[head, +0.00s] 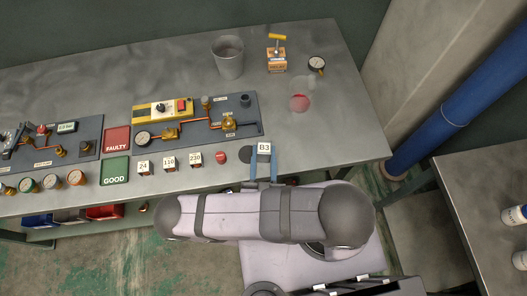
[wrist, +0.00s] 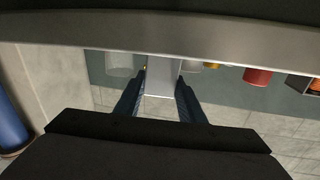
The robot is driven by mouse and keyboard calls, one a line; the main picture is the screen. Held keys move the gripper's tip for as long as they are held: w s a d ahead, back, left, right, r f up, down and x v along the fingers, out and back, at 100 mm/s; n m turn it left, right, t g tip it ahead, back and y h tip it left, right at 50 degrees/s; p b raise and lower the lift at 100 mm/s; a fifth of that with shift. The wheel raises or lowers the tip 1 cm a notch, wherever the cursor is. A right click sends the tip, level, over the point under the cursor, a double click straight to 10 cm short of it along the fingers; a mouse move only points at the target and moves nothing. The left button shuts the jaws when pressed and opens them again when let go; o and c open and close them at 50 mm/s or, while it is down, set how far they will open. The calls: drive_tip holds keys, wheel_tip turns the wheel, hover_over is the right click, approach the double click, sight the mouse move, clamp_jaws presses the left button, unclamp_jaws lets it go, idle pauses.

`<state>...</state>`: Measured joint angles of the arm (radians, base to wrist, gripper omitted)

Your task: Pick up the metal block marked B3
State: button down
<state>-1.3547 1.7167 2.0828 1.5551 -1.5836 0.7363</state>
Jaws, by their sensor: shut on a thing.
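The metal block marked B3 (head: 264,148) is near the front edge of the grey table, right of the row of small marked blocks. Its white label faces up in the head view. My gripper (head: 264,156) has its two blue fingers on either side of the block and is shut on it. In the wrist view the block (wrist: 160,82) shows as a pale grey shape between the two dark blue fingers. I cannot tell whether its underside touches the table.
A dark round spot (head: 245,154) lies just left of the block. Blocks marked 24 (head: 143,167), 110 (head: 169,163) and 230 (head: 195,159) and a red knob (head: 220,157) stand further left. A grey panel with pipes (head: 235,102) lies behind.

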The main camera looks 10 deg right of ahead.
sight(264, 153)
drive_tip(key=shift+r, duration=0.2)
wheel_tip(264, 153, up, 8)
drive_tip(key=p, duration=0.6)
drive_tip(key=shift+f, duration=0.2)
drive_tip(key=shift+r+p, duration=0.35)
drive_tip(key=shift+r, duration=0.75)
